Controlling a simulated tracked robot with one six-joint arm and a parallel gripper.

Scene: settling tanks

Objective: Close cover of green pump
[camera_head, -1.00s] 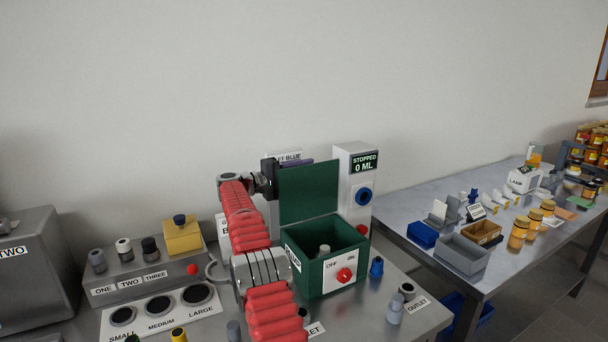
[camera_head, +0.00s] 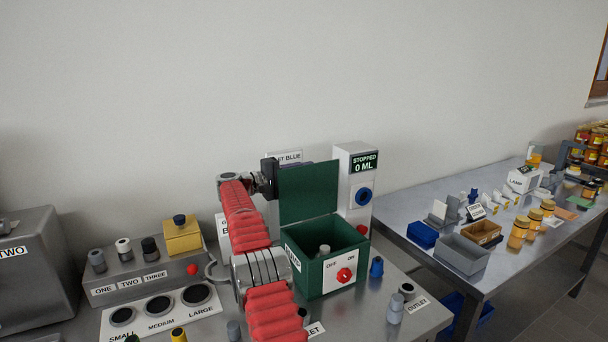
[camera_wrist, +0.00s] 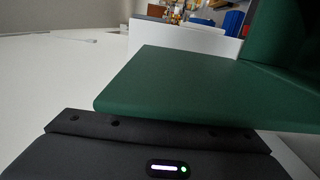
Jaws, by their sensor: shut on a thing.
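The green pump (camera_head: 312,279) is an open-topped green box on the bench, with a white front panel and a red knob (camera_head: 344,275) between OFF and ON. Its green cover (camera_head: 310,193) stands raised, nearly upright, at the back of the box. A small pale peg shows inside. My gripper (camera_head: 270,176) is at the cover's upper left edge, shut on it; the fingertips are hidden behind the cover. In the wrist view the cover (camera_wrist: 190,90) reaches out as a flat green panel directly from the dark gripper (camera_wrist: 150,132).
A white column (camera_head: 355,200) reading STOPPED 0 ML, with a blue-ringed port, stands behind right of the pump. A blue plug (camera_head: 376,267) and outlet fittings (camera_head: 396,308) lie right. Left are a grey plug block (camera_head: 130,285) and yellow box (camera_head: 183,236). The air above the pump's opening looks clear.

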